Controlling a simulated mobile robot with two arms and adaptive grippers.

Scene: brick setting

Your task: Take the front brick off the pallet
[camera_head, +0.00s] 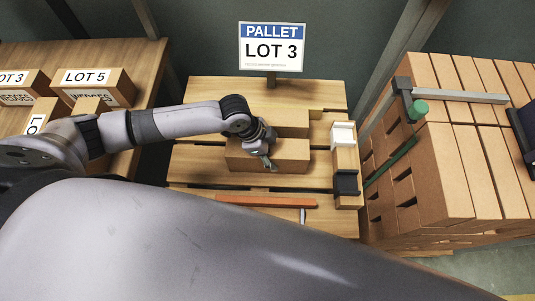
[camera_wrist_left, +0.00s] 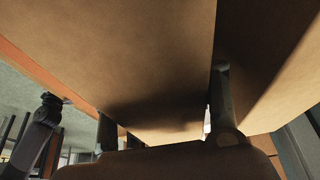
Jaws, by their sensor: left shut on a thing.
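The front brick (camera_head: 290,157) is a plain brown block at the middle of the slatted wooden pallet (camera_head: 205,158). Another brown brick (camera_head: 292,122) lies right behind it. My left gripper (camera_head: 267,160) reaches over the front brick from the left and is shut on it. In the left wrist view the brick (camera_wrist_left: 120,45) fills most of the picture, with the left gripper's fingers (camera_wrist_left: 165,110) at its two sides. One finger goes into the dark gap beside a second brown face. I cannot tell whether the brick is clear of the pallet. My right gripper is not in view.
An orange-handled tool (camera_head: 265,201) lies in front of the brick. A narrow block with white and black holders (camera_head: 346,160) stands at the right. A tall strapped brick stack (camera_head: 440,170) is beyond it. A sign (camera_head: 271,47) stands behind; a table with labelled boxes (camera_head: 98,86) is left.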

